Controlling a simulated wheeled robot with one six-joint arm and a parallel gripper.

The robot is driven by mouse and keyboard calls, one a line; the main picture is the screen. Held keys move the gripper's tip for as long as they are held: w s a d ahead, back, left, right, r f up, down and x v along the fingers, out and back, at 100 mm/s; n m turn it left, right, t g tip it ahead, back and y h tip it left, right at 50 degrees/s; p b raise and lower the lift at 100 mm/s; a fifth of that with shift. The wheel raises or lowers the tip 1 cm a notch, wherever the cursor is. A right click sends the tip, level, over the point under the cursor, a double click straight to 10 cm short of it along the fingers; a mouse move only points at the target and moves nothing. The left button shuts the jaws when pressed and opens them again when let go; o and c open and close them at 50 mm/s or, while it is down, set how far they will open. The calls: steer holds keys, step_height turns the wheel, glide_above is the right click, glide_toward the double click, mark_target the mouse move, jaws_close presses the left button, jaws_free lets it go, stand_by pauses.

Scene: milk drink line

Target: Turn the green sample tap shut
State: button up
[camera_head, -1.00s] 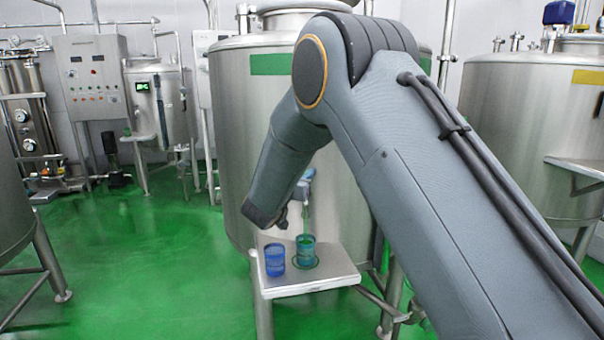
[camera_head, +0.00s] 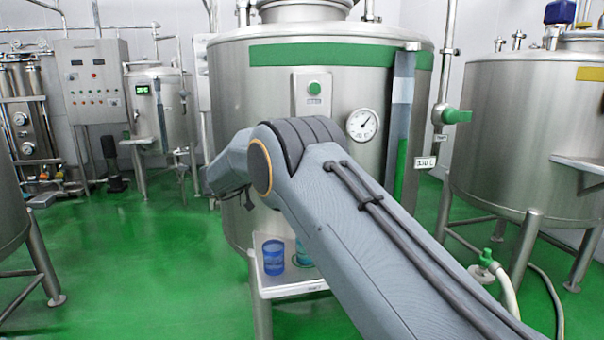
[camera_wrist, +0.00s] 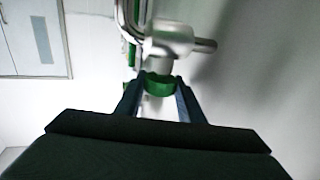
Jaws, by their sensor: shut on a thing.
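In the wrist view, a metal tap body (camera_wrist: 168,42) with a green handle (camera_wrist: 158,86) stands at the top middle. My gripper (camera_wrist: 159,80) has one finger on each side of the green handle and is shut on it. How far the tap is turned cannot be told. In the head view, my arm hides the tap and most of my gripper, in front of the large steel tank (camera_head: 225,90). A blue cup (camera_head: 273,258) stands on a small metal shelf (camera_head: 290,289) below. A teal cup (camera_head: 302,258) beside it is partly hidden by my arm.
The tank carries a green button (camera_head: 314,88), a round gauge (camera_head: 362,125) and a sight tube (camera_head: 399,120). A green-handled valve (camera_head: 456,116) is on a pipe to the right. A hose tap (camera_head: 487,258) is low at the right. Green floor (camera_head: 140,260) is clear at left.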

steer(key=shift+r+g, duration=0.15)
steer(key=shift+g, duration=0.15)
steer(key=o, duration=1.1)
steer(key=shift+c, duration=0.2)
steer(key=b+v, duration=0.2)
steer(key=v, duration=0.5)
steer(key=shift+a+f, duration=0.2)
steer(key=shift+a, duration=0.1)
steer(key=shift+s, duration=0.15)
